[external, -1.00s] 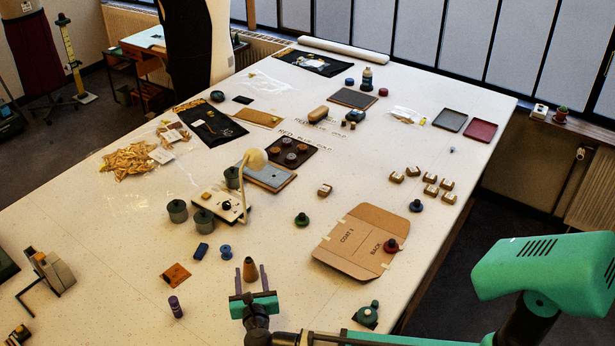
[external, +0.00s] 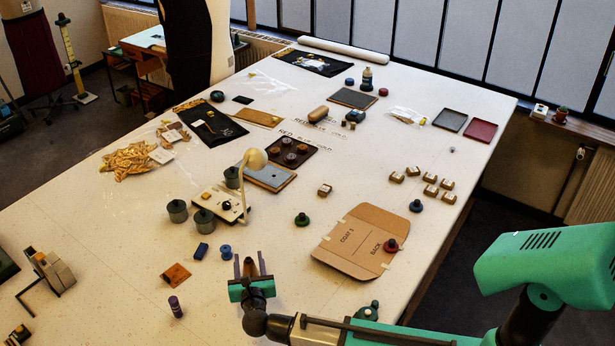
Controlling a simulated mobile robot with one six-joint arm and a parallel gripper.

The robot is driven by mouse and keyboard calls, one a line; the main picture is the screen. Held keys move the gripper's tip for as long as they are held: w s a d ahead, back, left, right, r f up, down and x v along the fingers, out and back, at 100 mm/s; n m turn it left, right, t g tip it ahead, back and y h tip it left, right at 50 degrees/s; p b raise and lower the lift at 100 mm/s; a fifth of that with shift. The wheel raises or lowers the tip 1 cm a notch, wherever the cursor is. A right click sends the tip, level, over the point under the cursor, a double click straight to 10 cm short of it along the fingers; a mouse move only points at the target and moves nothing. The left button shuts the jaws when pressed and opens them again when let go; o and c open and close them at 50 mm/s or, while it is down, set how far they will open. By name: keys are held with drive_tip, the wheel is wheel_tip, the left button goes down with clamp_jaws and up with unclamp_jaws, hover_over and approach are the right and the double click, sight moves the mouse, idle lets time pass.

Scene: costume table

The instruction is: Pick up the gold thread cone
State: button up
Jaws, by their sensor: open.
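The gold thread cone (external: 249,267) stands on the white table near its front, left of the cardboard pattern piece. My gripper (external: 250,263) is open, with one finger showing on each side of the cone in this view. The teal palm of the gripper hides the lower part of the cone. I cannot tell whether either finger touches it.
A purple cylinder (external: 175,307) and an orange-brown patch (external: 177,274) are further left. The cardboard piece (external: 348,246) lies to the right, with clear table between.

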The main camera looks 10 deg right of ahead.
drive_tip(key=shift+w+f+p, duration=0.15)
drive_tip(key=shift+w+p, duration=0.2)
drive_tip(key=shift+w, duration=0.8)
drive_tip(key=shift+w+f+p, duration=0.1)
drive_tip(key=shift+w+p, duration=0.25)
drive_tip(key=shift+w, duration=0.75)
drive_tip(key=shift+c, duration=0.2)
drive_tip(key=c, duration=1.1)
